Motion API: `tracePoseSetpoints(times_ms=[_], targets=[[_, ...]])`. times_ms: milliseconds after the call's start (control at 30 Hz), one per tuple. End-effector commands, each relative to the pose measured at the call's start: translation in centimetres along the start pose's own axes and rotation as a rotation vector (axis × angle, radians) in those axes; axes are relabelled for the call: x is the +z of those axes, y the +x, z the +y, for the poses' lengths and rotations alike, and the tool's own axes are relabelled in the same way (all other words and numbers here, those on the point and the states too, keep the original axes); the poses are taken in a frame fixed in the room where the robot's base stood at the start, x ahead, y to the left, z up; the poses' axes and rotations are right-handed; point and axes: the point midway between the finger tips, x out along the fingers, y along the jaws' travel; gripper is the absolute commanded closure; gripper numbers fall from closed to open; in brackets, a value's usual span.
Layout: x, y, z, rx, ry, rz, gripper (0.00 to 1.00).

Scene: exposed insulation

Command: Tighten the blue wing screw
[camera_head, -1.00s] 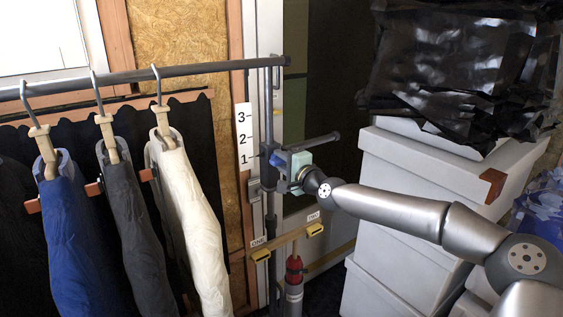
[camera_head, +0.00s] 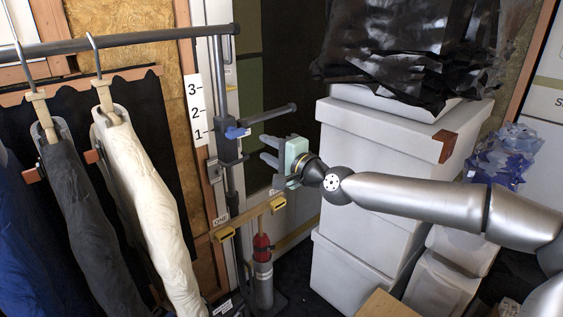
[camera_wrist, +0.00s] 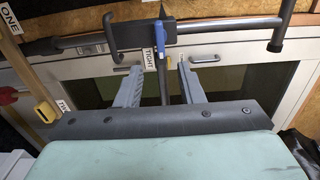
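In the wrist view the blue wing screw (camera_wrist: 161,78) shows as an upright blue tab beside a label reading TIGHT (camera_wrist: 152,54). My gripper (camera_head: 266,150) is to the right of the post and slightly lower than the screw in the head view, apart from it. In the wrist view the two grey fingers of my gripper (camera_wrist: 160,68) are spread, with the blue tab in line between them beyond the tips. Nothing is held.
Hanging garments, including a white one (camera_head: 150,200), fill the left. A wooden bar (camera_head: 250,218) with yellow ends crosses below my gripper. A red-topped cylinder (camera_head: 262,260) stands under it. White boxes (camera_head: 370,190) stand behind my arm. A dark handle (camera_head: 272,115) projects from the clamp.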

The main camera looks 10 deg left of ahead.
Motion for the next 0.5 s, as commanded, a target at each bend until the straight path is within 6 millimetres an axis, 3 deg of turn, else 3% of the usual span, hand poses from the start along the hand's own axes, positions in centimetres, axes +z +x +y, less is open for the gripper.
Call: tracePoseSetpoints(times_ms=[200,500], targets=[[-0.1,-3.5,0.1,-0.001,0.002,0.002,0.65],[0.0,-4.5,-0.1,-0.001,0.002,0.0,0.65]])
